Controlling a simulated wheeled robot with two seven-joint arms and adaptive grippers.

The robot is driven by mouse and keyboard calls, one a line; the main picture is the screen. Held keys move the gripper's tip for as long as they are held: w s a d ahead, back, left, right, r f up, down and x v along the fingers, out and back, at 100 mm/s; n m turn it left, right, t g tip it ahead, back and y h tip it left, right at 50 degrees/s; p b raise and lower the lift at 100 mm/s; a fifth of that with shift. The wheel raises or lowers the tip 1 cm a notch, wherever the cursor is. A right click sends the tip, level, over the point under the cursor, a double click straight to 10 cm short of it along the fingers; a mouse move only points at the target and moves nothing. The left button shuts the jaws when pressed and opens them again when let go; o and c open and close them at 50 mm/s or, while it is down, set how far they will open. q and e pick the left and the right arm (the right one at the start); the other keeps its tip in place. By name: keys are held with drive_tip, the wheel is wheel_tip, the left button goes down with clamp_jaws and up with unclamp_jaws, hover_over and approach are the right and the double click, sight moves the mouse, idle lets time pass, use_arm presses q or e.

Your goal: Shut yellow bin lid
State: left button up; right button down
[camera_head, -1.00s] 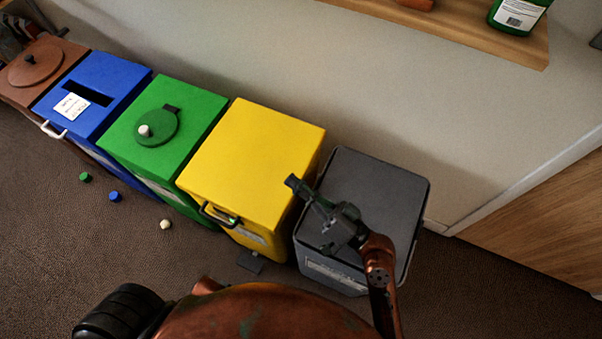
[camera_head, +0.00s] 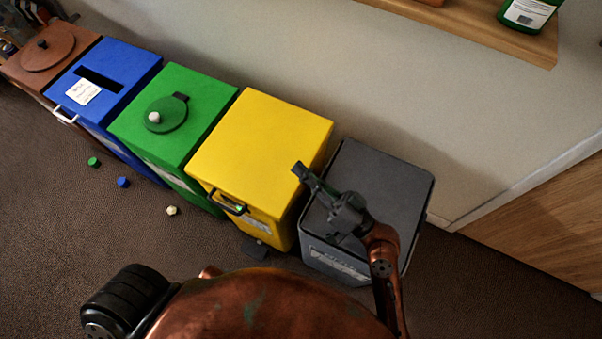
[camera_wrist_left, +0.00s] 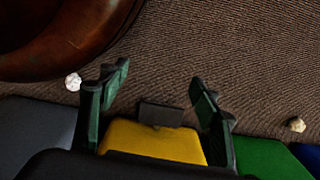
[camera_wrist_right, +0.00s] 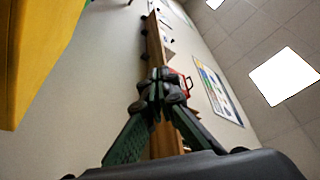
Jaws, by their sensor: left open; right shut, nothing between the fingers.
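The yellow bin (camera_head: 283,215) stands between the green bin and the grey bin. Its yellow lid (camera_head: 262,140) lies flat on top, and I see no gap along its edges. A dark handle (camera_head: 229,203) is at its front edge. My right gripper (camera_head: 298,170) is shut and empty, above the gap between the yellow and grey bins, near the lid's right side. In the right wrist view its fingertips (camera_wrist_right: 160,82) meet. My left gripper (camera_wrist_left: 158,78) is open and empty in the left wrist view, with yellow (camera_wrist_left: 155,140) below its fingers.
The green bin (camera_head: 195,105), blue bin (camera_head: 125,70) and brown bin (camera_head: 70,60) stand left. The grey bin (camera_head: 385,180) is under my right arm. A dark pedal (camera_head: 255,248) is at the yellow bin's foot. Small pieces lie on the floor, including a pale one (camera_head: 172,210).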

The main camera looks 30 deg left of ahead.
use_arm(q)
drive_tip(key=shift+w+d+r+b, duration=0.15)
drive_tip(key=shift+r+b, duration=0.15)
drive_tip(key=shift+r, duration=0.2)
drive_tip(key=shift+w+d+r+b, duration=0.15)
drive_tip(key=shift+r+b, duration=0.1)
drive_tip(key=shift+r, duration=0.25)
use_arm(e)
drive_tip(key=d+f, duration=0.1)
drive_tip(key=d, duration=0.8)
drive_tip(key=shift+d, duration=0.25)
